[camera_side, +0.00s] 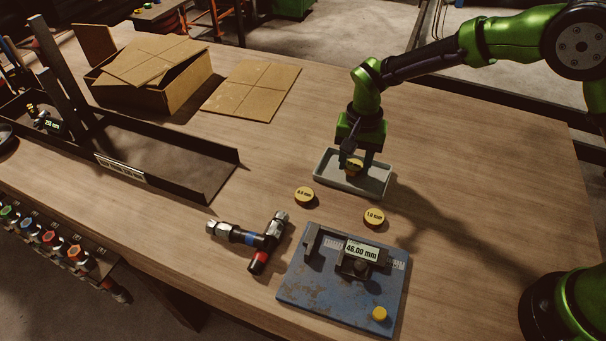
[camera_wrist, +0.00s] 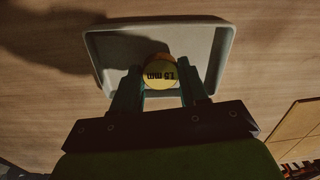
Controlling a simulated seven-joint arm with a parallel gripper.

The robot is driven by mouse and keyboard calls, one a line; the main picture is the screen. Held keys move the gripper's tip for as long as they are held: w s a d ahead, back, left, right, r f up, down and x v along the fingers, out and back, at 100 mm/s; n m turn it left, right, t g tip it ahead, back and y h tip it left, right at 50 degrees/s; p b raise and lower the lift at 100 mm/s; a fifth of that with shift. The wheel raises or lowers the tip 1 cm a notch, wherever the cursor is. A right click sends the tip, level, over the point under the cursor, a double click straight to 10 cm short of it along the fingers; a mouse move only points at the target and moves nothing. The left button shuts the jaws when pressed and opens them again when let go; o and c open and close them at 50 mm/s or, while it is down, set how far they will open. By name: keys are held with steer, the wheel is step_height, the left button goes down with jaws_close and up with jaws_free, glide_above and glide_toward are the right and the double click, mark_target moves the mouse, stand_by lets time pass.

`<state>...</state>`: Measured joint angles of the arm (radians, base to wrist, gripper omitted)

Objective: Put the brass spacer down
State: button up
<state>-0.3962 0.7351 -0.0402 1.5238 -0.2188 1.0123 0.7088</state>
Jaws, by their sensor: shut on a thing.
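A round brass spacer (camera_wrist: 159,73) is between the fingers of my gripper (camera_wrist: 158,92), with a label that seems to read 1.5 mm in the wrist view. In the side view the same spacer (camera_side: 354,166) is partly hidden by my gripper (camera_side: 356,160). My gripper is shut on it, over the shallow grey tray (camera_side: 372,187). I cannot tell whether the spacer touches the tray floor. Two other brass spacers lie on the bench in front of the tray: one on the left (camera_side: 304,195), and one marked 1.0 mm (camera_side: 374,217).
A blue plate (camera_side: 300,287) carries a gauge reading 46.00 mm (camera_side: 362,250) and a yellow knob. A cardboard box (camera_side: 165,88), a flat cardboard sheet (camera_side: 250,90) and a dark channel (camera_side: 190,170) are further left. Bench right of the tray is clear.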

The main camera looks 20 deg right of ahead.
mark_target(356, 166)
steer(key=shift+f, duration=0.6)
steer(key=shift+f, duration=0.1)
steer(key=o, duration=1.2)
steer(key=shift+c, duration=0.2)
steer(key=s+d+r+t+y, duration=0.1)
steer(key=s+d+r, duration=0.15)
steer(key=r, duration=0.75)
steer(key=s+d+r+t, duration=0.1)
steer(key=s+d+r, duration=0.15)
steer(key=r, duration=0.75)
steer(key=s+d+r+n+t, duration=0.1)
steer(key=s+d, duration=0.3)
steer(key=s, duration=0.4)
steer(key=s+d+r+n+t, duration=0.2)
steer(key=s+d+t, duration=0.2)
steer(key=s, duration=0.5)
steer(key=shift+d+r+y, duration=0.3)
steer(key=shift+d+y, duration=0.1)
steer(key=shift+d, duration=0.35)
